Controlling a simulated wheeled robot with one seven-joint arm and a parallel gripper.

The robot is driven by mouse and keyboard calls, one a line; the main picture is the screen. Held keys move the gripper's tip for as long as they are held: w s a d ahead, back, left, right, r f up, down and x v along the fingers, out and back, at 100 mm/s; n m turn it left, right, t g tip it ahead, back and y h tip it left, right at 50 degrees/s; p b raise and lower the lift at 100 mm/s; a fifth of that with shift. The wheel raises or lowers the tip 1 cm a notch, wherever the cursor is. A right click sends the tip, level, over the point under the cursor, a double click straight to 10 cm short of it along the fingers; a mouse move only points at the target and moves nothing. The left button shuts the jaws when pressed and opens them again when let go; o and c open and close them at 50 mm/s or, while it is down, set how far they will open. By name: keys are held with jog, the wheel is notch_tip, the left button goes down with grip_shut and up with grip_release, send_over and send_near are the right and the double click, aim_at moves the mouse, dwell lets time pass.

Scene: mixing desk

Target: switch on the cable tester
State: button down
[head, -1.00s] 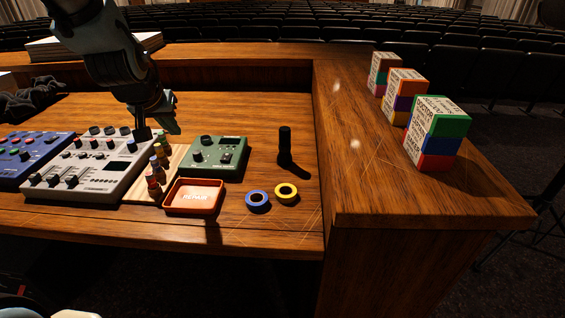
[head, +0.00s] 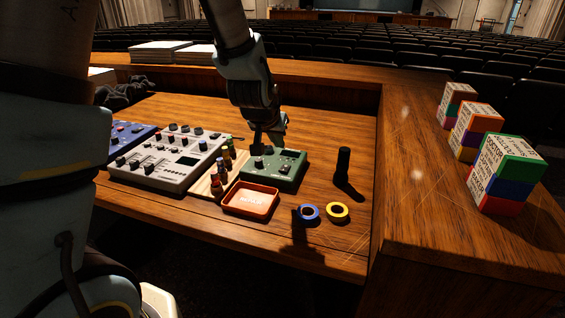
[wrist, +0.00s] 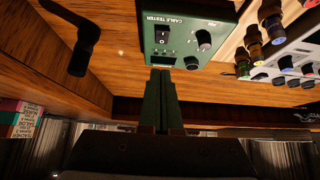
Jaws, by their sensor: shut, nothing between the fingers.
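The cable tester (head: 288,170) is a green box with dark knobs, lying on the desk. In the wrist view the cable tester (wrist: 205,18) shows its name, a black rocker switch (wrist: 162,34) and round knobs, one of them large (wrist: 203,38). My gripper (head: 262,146) is over the far left part of the tester in the head view. In the wrist view my gripper (wrist: 160,74) has its green fingers together and empty, with tips near the tester's edge, below the switch. I cannot tell whether the tips touch the tester.
An orange tray (head: 250,201), blue tape (head: 308,213) and yellow tape (head: 338,212) lie in front. A black upright object (head: 343,165) stands to the right. Desk beyond the tester is clear.

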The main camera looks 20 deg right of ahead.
jog(key=p, duration=0.1)
send_over(284, 169)
jog(key=s+a, duration=0.1)
jog(key=f, duration=0.4)
jog(key=shift+s+a+f, duration=0.15)
jog(key=shift+s+f, duration=0.05)
notch_tip(284, 169, down, 3)
jog(key=shift+f+p, duration=0.1)
jog(key=shift+p, duration=0.7)
jog(key=shift+f, duration=0.7)
jog(key=shift+s+f+b, duration=0.1)
jog(key=shift+f+b, duration=0.3)
jog(key=shift+b, duration=0.05)
jog(key=shift+a, duration=0.1)
jog(key=shift+r, duration=0.1)
jog(key=shift+r+p, duration=0.5)
jog(key=shift+r, duration=0.3)
